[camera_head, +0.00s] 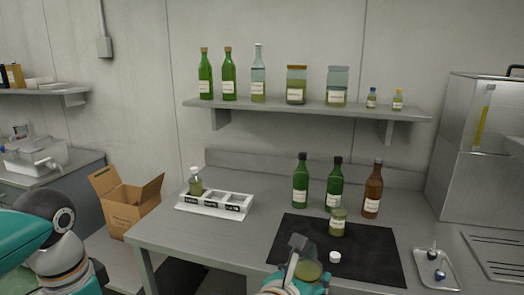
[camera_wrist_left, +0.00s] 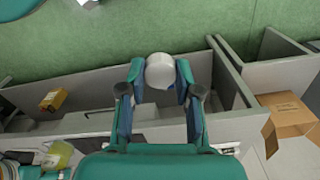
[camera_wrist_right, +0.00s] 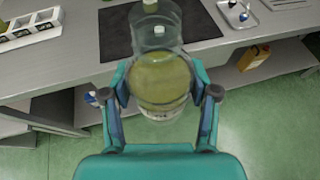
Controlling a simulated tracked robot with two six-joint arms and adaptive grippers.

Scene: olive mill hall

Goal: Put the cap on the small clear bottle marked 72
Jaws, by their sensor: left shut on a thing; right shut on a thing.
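My right gripper (camera_wrist_right: 160,92) is shut on a clear bottle (camera_wrist_right: 160,75) with yellow-green liquid, above the bench's front edge. In the head view, the right gripper (camera_head: 297,265) covers part of this bottle (camera_head: 308,271); I cannot read its number. A small white cap (camera_head: 334,257) lies on the dark mat (camera_head: 375,262), just right of the right gripper. My left gripper (camera_wrist_left: 160,85) is shut on a round white thing (camera_wrist_left: 160,70), maybe a cap; it is outside the head view. Another small bottle (camera_head: 195,183) with a pale top stands in the white rack (camera_head: 206,210), its marking unreadable.
A metal tray (camera_head: 437,272) lies on the right. The bench between rack and mat is clear. A cardboard box (camera_head: 125,203) is left of the bench.

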